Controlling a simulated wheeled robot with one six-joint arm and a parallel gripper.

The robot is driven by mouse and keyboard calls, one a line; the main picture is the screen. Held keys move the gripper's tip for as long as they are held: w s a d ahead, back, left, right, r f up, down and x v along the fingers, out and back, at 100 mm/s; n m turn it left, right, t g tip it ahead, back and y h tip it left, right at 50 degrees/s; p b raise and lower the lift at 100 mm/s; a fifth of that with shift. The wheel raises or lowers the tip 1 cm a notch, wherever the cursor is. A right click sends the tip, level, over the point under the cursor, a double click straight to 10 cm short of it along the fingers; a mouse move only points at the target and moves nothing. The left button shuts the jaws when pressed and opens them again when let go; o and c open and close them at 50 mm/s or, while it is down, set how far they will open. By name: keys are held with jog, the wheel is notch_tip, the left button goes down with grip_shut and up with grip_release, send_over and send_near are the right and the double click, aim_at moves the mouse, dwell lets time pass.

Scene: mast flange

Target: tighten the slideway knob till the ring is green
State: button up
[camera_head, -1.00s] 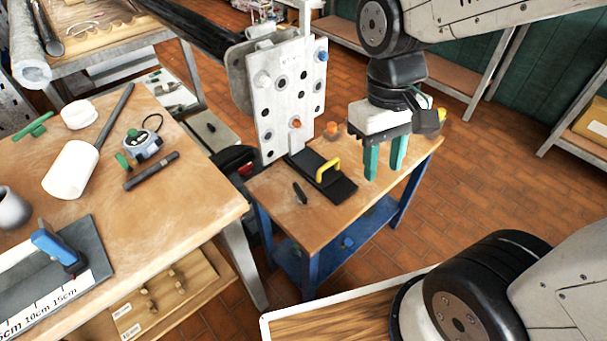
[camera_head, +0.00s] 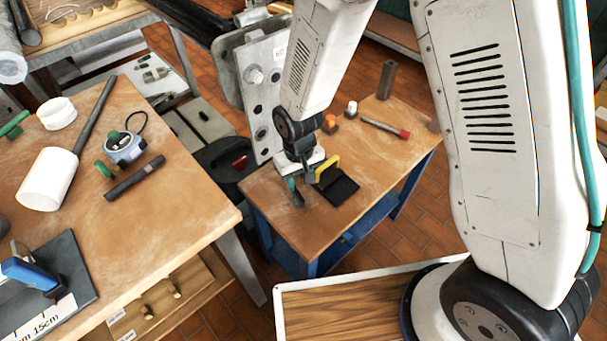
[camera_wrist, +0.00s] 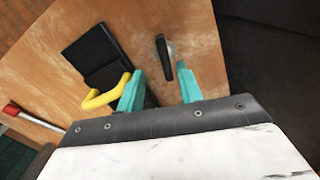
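A black plate with a raised black block (camera_wrist: 98,55) and a yellow handle (camera_wrist: 103,97) lies on the small wooden table; the handle also shows in the head view (camera_head: 328,170). A dark, narrow piece (camera_wrist: 163,58) with a grey round part beside it stands near the plate. I cannot tell for sure whether it is the slideway knob. My gripper (camera_wrist: 160,72) is open, its teal fingers apart on either side of the dark piece's near end. Contact cannot be judged. The left finger overlaps the handle's edge. In the head view my arm hides much of the gripper. No green ring shows.
An upright pale plate (camera_head: 266,110) with knobs and holes stands behind the small table (camera_head: 300,228). An orange knob (camera_head: 330,121), a white-topped block (camera_head: 351,109) and a red-ended tool (camera_head: 386,128) lie farther right. A larger workbench (camera_head: 165,215) stands left.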

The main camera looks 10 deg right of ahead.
aim_at(297, 191)
jog(key=shift+w+a+f, duration=0.1)
jog(key=shift+a+f, duration=0.25)
jog(key=shift+a, duration=0.05)
jog(key=shift+f, duration=0.35)
notch_tip(297, 191, down, 6)
jog(key=shift+r, duration=0.2)
grip_shut()
